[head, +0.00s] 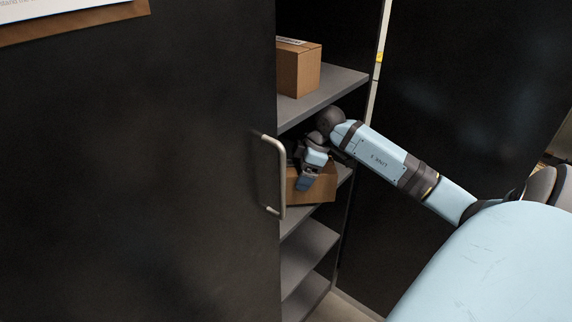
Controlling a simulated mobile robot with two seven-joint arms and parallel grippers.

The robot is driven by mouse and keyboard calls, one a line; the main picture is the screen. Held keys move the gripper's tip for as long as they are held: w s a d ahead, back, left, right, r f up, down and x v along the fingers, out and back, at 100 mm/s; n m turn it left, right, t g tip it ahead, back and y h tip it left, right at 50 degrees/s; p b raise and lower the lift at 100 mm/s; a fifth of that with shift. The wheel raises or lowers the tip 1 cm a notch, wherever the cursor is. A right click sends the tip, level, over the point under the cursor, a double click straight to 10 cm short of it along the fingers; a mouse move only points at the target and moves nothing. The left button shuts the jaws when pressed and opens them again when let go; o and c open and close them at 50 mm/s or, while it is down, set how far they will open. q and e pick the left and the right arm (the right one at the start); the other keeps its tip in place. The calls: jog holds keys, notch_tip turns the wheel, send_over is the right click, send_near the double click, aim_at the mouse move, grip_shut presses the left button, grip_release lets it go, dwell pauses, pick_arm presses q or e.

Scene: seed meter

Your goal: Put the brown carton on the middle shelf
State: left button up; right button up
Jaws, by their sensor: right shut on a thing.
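A brown carton (321,190) shows low in the gap of the open cabinet, partly hidden by my right gripper and by the edge of the left door. My right gripper (305,178) is shut on this carton. The arm reaches in from the right, under the upper shelf (330,92). The carton is at the front edge of the shelf below (345,173) and overlaps it in the picture. I cannot tell whether it rests on that shelf or hangs just in front of it. My left gripper is not in view.
Another brown carton (308,72) with a label stands on the upper shelf. The left door (140,170) with its metal handle (279,175) covers the left of the cabinet. The right door (460,90) stands open. Lower shelves (308,252) look empty where visible.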

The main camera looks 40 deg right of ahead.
aim_at(330, 162)
jog(key=shift+w+a+r, duration=0.1)
jog(key=shift+w, duration=0.9)
jog(key=w, duration=0.3)
jog(key=shift+w+a, duration=0.15)
jog(key=shift+w, duration=0.05)
jog(key=shift+f, duration=0.8)
jog(key=o, duration=1)
jog(key=shift+s+r, duration=0.15)
jog(key=shift+r, duration=0.3)
jog(key=s+d, duration=0.2)
jog(key=d, duration=0.1)
jog(key=s+d, duration=0.5)
jog(key=d, duration=0.1)
jog(key=shift+s+d+r, duration=0.1)
jog(key=shift+s+d, duration=0.15)
jog(key=shift+s, duration=0.15)
